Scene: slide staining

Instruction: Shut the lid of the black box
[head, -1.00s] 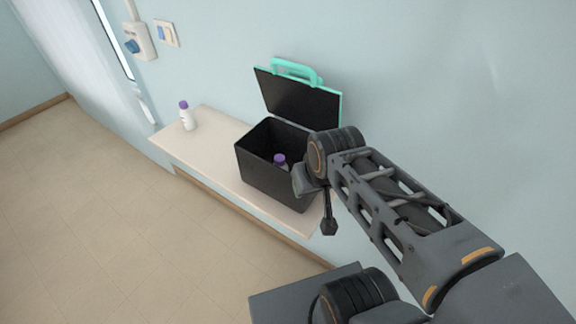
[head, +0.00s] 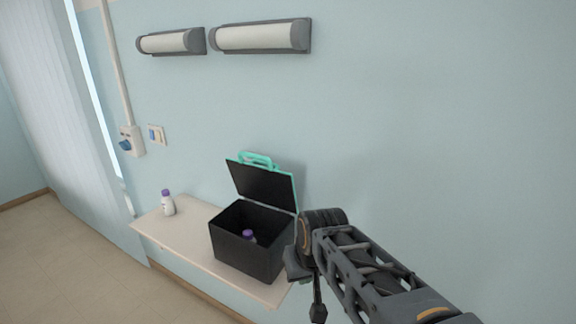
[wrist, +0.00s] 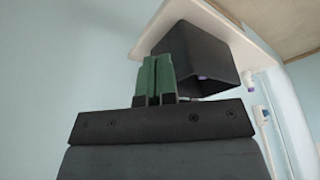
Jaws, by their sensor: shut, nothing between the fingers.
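The black box (head: 246,257) stands on a pale shelf against the wall in the head view. Its lid (head: 263,186) is raised, leaning back toward the wall, with a teal edge and a teal handle (head: 257,160). A purple-capped bottle (head: 249,236) is inside the box. My arm reaches in at the box's right side, and the gripper itself is mostly out of sight there. In the wrist view my gripper (wrist: 155,62) has its green fingers together and empty. The black box (wrist: 200,55) shows just beyond the fingers; a gap cannot be judged.
The shelf (head: 165,238) has free room left of the box. A white bottle with a purple cap (head: 168,203) stands at its left end. Two wall lamps (head: 262,36) (head: 170,41) and a wall socket (head: 131,141) are on the wall. Open floor lies at left.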

